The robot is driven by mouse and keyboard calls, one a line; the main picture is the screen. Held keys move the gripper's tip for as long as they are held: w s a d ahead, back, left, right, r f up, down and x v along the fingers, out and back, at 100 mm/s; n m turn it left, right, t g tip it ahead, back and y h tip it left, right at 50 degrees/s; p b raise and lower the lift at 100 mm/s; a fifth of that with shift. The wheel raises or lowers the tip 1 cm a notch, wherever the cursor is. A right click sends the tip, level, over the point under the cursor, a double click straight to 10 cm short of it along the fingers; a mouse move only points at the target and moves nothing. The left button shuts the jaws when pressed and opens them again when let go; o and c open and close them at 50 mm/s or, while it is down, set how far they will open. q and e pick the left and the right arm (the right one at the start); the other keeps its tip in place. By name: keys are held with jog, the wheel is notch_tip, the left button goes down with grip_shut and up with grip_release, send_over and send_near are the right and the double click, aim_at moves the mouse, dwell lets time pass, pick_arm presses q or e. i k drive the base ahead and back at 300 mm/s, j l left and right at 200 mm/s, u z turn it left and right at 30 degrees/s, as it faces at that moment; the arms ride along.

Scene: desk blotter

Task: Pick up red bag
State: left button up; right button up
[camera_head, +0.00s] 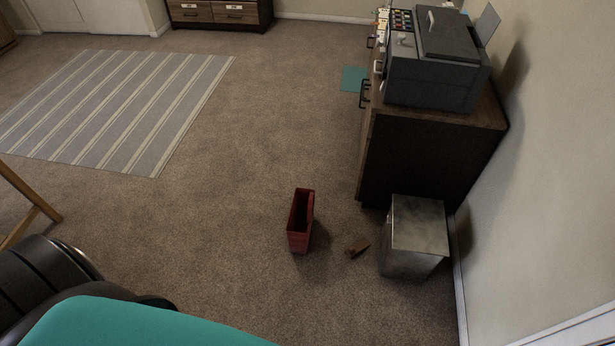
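The red bag (300,240) stands upright on the carpet, a little right of the middle of the head view. It is narrow and tall, and its top is open with a dark inside. No handles can be made out at this size. Neither of my grippers shows in this view, and nothing is touching the bag.
A metal bin (412,262) and a small brown object (358,248) are on the floor right of the bag. Behind them stands a dark cabinet (420,160) bearing a printer (435,82). A striped rug (120,110) lies left. Carpet (240,130) is clear behind the bag.

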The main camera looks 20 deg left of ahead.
aim_at(300, 219)
jog(key=u, duration=0.85)
jog(key=i+j+z, duration=0.1)
jog(key=i+j, duration=0.05)
jog(key=i, duration=0.05)
